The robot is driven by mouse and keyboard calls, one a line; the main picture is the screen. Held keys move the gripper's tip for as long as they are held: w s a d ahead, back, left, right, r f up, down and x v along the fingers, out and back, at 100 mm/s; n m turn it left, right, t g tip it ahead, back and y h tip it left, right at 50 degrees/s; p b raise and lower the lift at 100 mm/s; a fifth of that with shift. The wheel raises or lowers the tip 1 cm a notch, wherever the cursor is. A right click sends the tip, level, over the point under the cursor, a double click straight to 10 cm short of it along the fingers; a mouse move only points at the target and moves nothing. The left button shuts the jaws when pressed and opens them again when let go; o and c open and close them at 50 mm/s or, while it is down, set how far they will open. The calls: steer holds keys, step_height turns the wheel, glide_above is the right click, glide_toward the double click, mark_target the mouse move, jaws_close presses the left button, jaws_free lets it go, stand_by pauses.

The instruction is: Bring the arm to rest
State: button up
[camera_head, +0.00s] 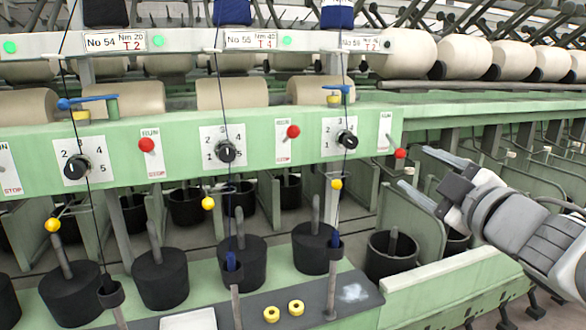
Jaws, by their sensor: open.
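My gripper (426,170) is at the right of the view, at the end of my grey and white arm (530,228) that comes in from the right edge. Its two metal fingers point left and are spread apart with nothing between them. They are in front of the right end of the green machine panel (262,140), close in the picture to a red-knobbed lever (400,153). I cannot tell whether they touch anything.
The panel carries dials and red-knobbed levers (146,144). Below stand black pots (160,278) and a dark shelf (357,294) with two yellow rings (296,307). A green rail (450,285) runs below my arm. Cream bobbins (408,56) line the back.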

steer(key=s+a+f+m+g+h, duration=0.1)
steer(key=s+f+m+g+h, duration=0.5)
steer(key=s+f+m+g, duration=0.5)
steer(key=s+a+f+m+g+y, duration=0.1)
steer(key=s+a+f+m+y, duration=0.15)
steer(key=s+a+f, duration=0.45)
step_height(320, 180, up, 15)
steer(key=p, duration=1.4)
steer(key=shift+w+d+f+p, duration=0.15)
steer(key=shift+w+p, duration=0.05)
steer(key=shift+p, duration=0.15)
steer(key=shift+f, duration=0.1)
steer(key=c, duration=0.3)
